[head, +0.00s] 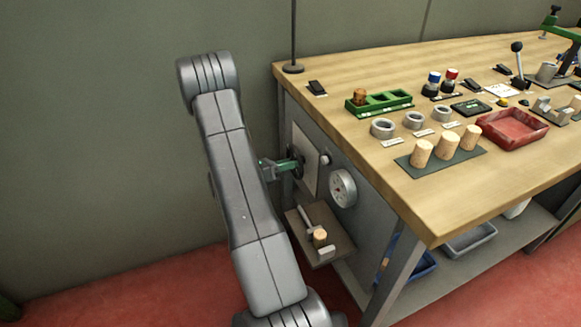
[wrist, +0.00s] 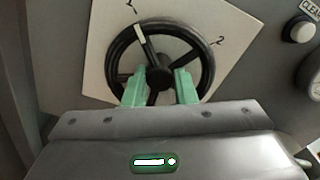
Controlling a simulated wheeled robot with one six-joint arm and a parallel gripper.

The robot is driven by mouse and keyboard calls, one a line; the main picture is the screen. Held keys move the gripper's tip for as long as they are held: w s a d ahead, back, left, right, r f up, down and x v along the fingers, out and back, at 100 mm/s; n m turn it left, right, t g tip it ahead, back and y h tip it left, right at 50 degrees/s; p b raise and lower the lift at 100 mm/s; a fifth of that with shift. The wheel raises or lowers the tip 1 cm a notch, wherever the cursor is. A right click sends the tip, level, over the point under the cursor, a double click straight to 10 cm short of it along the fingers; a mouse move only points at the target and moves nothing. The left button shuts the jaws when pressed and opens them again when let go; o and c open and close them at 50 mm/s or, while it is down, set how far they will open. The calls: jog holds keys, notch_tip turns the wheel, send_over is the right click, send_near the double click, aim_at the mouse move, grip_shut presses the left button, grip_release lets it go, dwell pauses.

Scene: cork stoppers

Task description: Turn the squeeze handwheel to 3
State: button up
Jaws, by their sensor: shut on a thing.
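The squeeze handwheel (wrist: 193,37) is a black spoked wheel on a pale plate (wrist: 100,55), mounted on the side of the bench. Its white pointer mark (wrist: 141,37) points up and slightly left, toward a numeral at the plate's top that I cannot read surely. A "2" (wrist: 219,42) is printed at the upper right. No "3" shows. My gripper (wrist: 159,78), with green fingers, is shut on the handwheel, one finger each side of its middle. In the head view, my gripper (head: 291,164) reaches the handwheel (head: 301,162) from the left; my arm hides part of the surroundings.
A round dial (head: 342,188) and a pale button (head: 325,159) sit right of the handwheel. Below, a small shelf (head: 335,246) with a cork and tools juts out. The bench top (head: 440,200) holds corks, rings and a red tray (head: 513,128). The left side is open.

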jog(key=m+b, duration=1.5)
jog(key=m, duration=2)
jog(key=shift+f+b, duration=0.1)
jog(key=shift+b, duration=0.3)
jog(key=o, duration=0.7)
